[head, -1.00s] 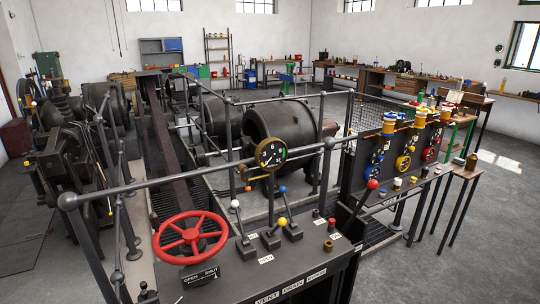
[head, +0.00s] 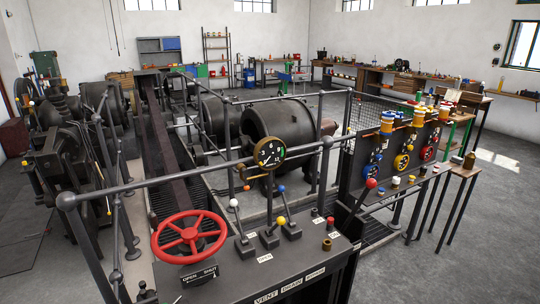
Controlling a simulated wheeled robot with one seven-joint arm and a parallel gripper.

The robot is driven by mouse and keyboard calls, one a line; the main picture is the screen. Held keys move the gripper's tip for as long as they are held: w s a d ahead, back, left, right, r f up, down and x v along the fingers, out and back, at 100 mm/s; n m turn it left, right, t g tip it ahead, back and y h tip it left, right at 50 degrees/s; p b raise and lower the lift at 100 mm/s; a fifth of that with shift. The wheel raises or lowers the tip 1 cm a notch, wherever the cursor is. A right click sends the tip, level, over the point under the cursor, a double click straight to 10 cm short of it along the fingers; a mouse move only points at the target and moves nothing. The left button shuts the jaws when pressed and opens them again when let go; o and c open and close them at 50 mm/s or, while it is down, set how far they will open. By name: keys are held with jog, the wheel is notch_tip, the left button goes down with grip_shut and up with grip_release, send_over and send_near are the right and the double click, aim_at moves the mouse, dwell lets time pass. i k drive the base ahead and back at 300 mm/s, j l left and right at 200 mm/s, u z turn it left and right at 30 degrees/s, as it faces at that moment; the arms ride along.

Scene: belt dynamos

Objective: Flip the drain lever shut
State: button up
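A dark control panel (head: 225,283) stands at the front, with VENT, DRAIN and a third label along its front edge. Three short levers stand in a row on it. The middle one, which lines up with the DRAIN label, has a yellow knob (head: 281,221) and tilts to the right. The white-knobbed lever (head: 234,203) to its left and the blue-knobbed lever (head: 281,188) to its right lean back and left. An OPEN plate (head: 265,258) lies just in front of the middle lever's base. My gripper is not in view.
A red handwheel (head: 189,238) with an OPEN/SHUT plate sits left of the levers. A round gauge (head: 270,153) and a grey railing (head: 200,176) stand behind them. A red-knobbed lever (head: 371,183) rises to the right. Small pieces stand near the panel's right edge.

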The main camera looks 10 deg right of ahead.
aim_at(281, 220)
jog(key=i+u, duration=0.15)
jog(key=u, duration=0.25)
jog(key=i+l+u, duration=0.15)
jog(key=u, duration=0.3)
jog(key=i+l+u, duration=0.1)
jog(key=u, duration=0.3)
jog(key=i+l+u, duration=0.1)
jog(key=u, duration=0.35)
jog(key=k+l, duration=0.05)
jog(key=l, duration=0.05)
